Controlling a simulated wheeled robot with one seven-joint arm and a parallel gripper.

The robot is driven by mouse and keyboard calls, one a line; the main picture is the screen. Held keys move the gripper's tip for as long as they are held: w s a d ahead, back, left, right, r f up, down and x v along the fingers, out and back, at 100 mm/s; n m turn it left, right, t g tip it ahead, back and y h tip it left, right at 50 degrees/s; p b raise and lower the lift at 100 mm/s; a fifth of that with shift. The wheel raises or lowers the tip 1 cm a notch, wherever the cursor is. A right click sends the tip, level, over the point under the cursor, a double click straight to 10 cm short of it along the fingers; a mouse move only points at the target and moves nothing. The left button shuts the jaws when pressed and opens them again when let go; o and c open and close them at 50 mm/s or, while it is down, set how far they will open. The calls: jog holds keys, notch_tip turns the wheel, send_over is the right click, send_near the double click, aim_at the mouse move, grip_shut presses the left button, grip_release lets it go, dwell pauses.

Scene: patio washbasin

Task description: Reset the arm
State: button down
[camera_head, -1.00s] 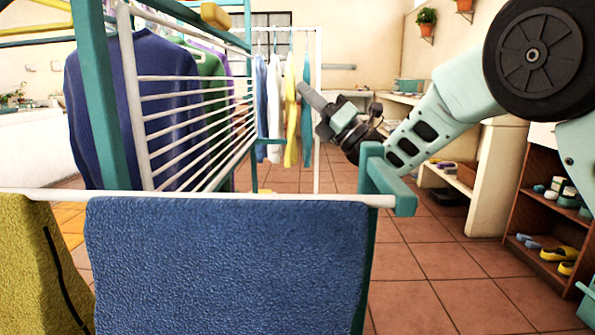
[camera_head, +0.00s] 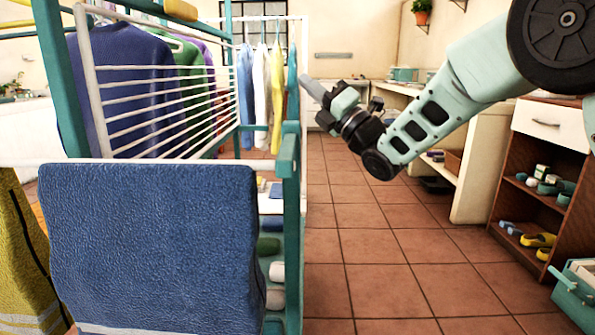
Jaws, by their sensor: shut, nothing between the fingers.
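My gripper (camera_head: 311,88) is at the end of my arm, which reaches in from the upper right. The fingers are together with nothing between them, and they point up and to the left. The gripper is in the air just right of the drying rack's teal post and apart from the clothes. My arm is stretched out above the tiled floor (camera_head: 385,260), with its elbow at the top right.
A drying rack (camera_head: 290,190) stands at the left with a blue towel (camera_head: 150,235), a yellow-green towel (camera_head: 20,240) and hanging shirts (camera_head: 130,95). A wooden shoe shelf (camera_head: 535,190) and a teal crate (camera_head: 575,285) stand at the right. The floor between is clear.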

jog(key=s+d+f+m+g+h, duration=0.1)
jog(key=s+f+m+g+h, duration=0.1)
jog(key=s+f+m+h, duration=0.6)
jog(key=s+f+m+g+h, duration=0.25)
jog(key=f+m+h, duration=0.25)
jog(key=f+m, duration=0.55)
jog(key=s+d+f+m+g+h, duration=0.2)
jog(key=s+d+f+m+g, duration=0.1)
jog(key=s, duration=0.7)
jog(key=s+d+f+m+g+h, duration=0.2)
jog(key=s+d+f+m+g, duration=0.15)
jog(key=s, duration=0.65)
jog(key=s+d+f+m+g+h, duration=0.2)
jog(key=s+d+f+m+g, duration=0.15)
jog(key=s, duration=0.55)
notch_tip(320, 180, up, 31)
jog(key=s+p, duration=0.1)
jog(key=p, duration=3)
jog(key=shift+s+d, duration=0.3)
jog(key=shift+s, duration=0.1)
jog(key=shift+m, duration=0.25)
